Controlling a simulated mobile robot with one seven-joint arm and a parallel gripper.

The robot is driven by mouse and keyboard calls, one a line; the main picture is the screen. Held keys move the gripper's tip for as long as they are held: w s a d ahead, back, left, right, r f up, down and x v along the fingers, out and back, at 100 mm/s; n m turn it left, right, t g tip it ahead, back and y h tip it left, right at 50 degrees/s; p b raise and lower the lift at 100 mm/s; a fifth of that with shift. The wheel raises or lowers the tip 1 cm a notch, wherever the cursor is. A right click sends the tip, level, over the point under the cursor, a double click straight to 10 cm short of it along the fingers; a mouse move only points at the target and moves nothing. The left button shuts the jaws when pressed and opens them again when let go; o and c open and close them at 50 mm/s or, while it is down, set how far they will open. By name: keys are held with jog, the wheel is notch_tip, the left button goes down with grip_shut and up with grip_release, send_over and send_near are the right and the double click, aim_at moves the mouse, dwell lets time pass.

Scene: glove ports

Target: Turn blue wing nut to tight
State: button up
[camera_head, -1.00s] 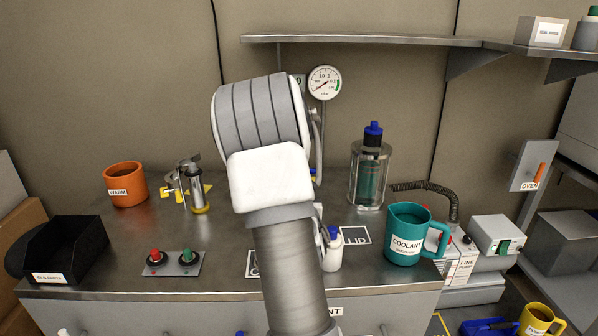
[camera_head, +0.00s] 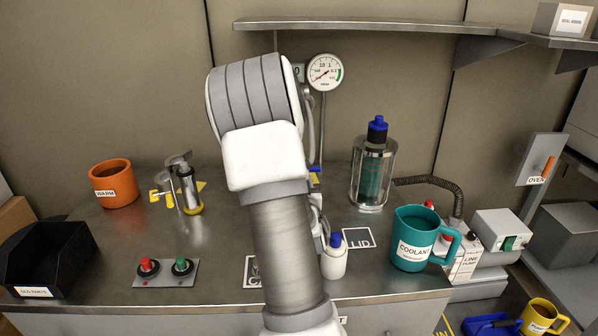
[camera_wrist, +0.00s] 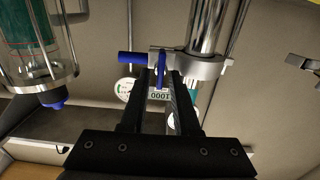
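The blue wing nut (camera_wrist: 161,69) shows in the wrist view as an upright blue fin, with a blue rod (camera_wrist: 132,57) reaching left beside it. It sits at a silver clamp (camera_wrist: 205,66) around a shiny metal column (camera_wrist: 207,28). My gripper (camera_wrist: 161,74) is open, with its two dark fingertips on either side of the fin. A gap seems to show between the fin and each finger; contact cannot be made out. In the head view my arm hides the gripper and most of the clamp; a small blue bit (camera_head: 314,178) shows at the arm's right edge.
A glass vessel with a blue cap (camera_head: 377,127) stands right of my arm; a white bottle (camera_head: 335,257) and teal COOLANT jug (camera_head: 412,240) stand nearer. A round gauge (camera_head: 325,72) is behind. Red and green buttons (camera_head: 166,270) and an orange mug (camera_head: 114,183) are left.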

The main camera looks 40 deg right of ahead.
jog(key=shift+w, duration=0.1)
dwell(0.3)
grip_shut()
